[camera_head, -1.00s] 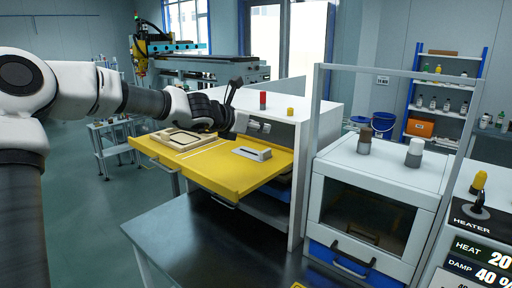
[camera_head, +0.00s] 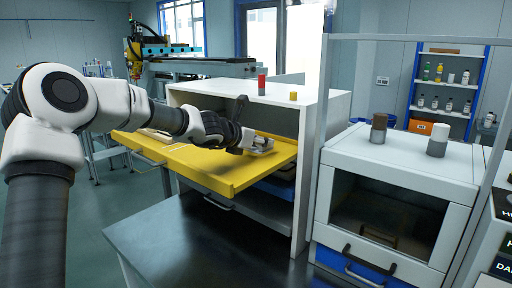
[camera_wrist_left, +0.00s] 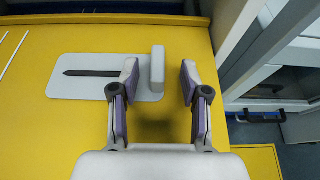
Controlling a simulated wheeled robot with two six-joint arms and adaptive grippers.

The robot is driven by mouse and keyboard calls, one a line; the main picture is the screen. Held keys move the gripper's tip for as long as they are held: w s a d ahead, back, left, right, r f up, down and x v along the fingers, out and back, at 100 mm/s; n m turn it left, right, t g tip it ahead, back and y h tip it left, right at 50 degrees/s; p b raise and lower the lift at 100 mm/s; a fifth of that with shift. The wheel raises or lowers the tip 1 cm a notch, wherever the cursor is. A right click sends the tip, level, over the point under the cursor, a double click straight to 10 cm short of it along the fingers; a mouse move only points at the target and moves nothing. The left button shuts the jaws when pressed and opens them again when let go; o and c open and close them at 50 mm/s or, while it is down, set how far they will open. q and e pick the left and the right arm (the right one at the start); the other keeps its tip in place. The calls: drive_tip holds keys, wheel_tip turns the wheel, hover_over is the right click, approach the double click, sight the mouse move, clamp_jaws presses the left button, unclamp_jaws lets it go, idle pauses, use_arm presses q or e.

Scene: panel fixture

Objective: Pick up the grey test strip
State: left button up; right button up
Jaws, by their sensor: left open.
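A flat light-grey plate (camera_wrist_left: 75,88) lies on the yellow panel (camera_wrist_left: 40,135) in the left wrist view. A narrow dark grey bar (camera_wrist_left: 90,73) runs along it, and a pale upright block (camera_wrist_left: 157,68) stands at its right end. I cannot tell whether the bar is the grey test strip or a slot. Two thin whitish strips lie at the far left, one of them a slanted strip (camera_wrist_left: 14,52). My left gripper (camera_wrist_left: 158,80) is open, with the block between its fingertips and no clear contact. In the head view, my left gripper (camera_head: 259,143) partly hides the plate.
The yellow panel (camera_head: 215,180) juts from a white cabinet (camera_head: 330,112) carrying a red cylinder (camera_head: 262,84) and a yellow one (camera_head: 293,96). A white cabinet with a dark window (camera_head: 375,215) stands to the right. The dark table (camera_head: 190,235) in front is clear.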

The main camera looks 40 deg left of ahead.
use_arm(q)
drive_tip(key=x, duration=0.4)
drive_tip(key=shift+s+a+f+p, duration=0.15)
drive_tip(key=shift+a+f+p, duration=0.05)
drive_tip(key=shift+p, duration=0.1)
drive_tip(key=shift+s+d+r, duration=0.1)
drive_tip(key=shift+s+r, duration=0.15)
drive_tip(key=shift+s, duration=0.05)
clamp_jaws()
drive_tip(key=shift+w, duration=0.1)
